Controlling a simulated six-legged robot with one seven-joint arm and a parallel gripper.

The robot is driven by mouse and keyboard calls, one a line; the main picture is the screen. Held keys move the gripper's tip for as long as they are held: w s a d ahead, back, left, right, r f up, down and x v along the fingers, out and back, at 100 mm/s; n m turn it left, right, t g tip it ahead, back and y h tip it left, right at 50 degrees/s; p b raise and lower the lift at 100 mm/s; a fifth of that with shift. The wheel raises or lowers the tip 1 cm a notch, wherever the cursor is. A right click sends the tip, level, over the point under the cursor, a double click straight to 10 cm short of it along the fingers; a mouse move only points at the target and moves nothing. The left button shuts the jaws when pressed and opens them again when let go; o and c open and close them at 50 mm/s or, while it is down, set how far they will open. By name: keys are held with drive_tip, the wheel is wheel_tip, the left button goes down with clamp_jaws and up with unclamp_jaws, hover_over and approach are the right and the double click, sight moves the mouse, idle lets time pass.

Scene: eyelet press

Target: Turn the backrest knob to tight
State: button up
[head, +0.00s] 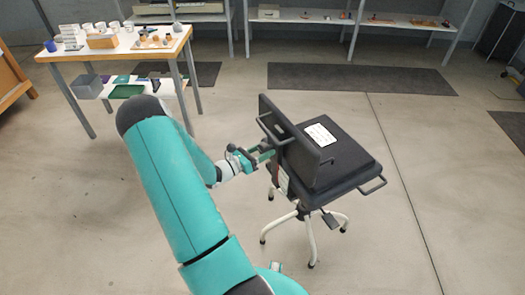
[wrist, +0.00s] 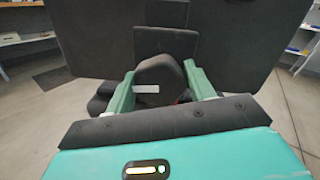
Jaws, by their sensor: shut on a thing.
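A dark office chair stands on the floor in the head view, with a black backrest (head: 289,137), a black seat (head: 345,168) bearing a white label, and a pale star base. The backrest also fills the top of the wrist view (wrist: 95,40). My gripper (head: 262,156) reaches the rear of the backrest. In the wrist view a dark rounded knob (wrist: 160,80) with a pale mark sits between the two green fingers (wrist: 162,88). The fingers are closed on its sides. The knob's far side and any tight marking are hidden.
A wooden table (head: 118,48) with cups and boxes stands at the back left. Shelves (head: 350,20) line the back wall. Dark mats (head: 362,79) lie on the floor behind the chair. The floor around the chair is clear.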

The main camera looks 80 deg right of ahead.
drive_tip(key=m, duration=0.5)
drive_tip(key=shift+w+m, duration=0.15)
drive_tip(key=shift+m, duration=0.25)
drive_tip(key=m+g, duration=0.1)
drive_tip(key=m, duration=0.9)
drive_tip(key=shift+f+g+y, duration=0.1)
drive_tip(key=shift+g+y, duration=0.2)
drive_tip(key=m, duration=0.5)
drive_tip(key=shift+y, duration=0.3)
drive_tip(key=shift+m+g, duration=0.3)
drive_tip(key=o, duration=0.9)
drive_tip(key=shift+o, duration=0.2)
drive_tip(key=v, duration=1.3)
drive_tip(key=shift+w+a, duration=0.15)
drive_tip(key=shift+a, duration=0.15)
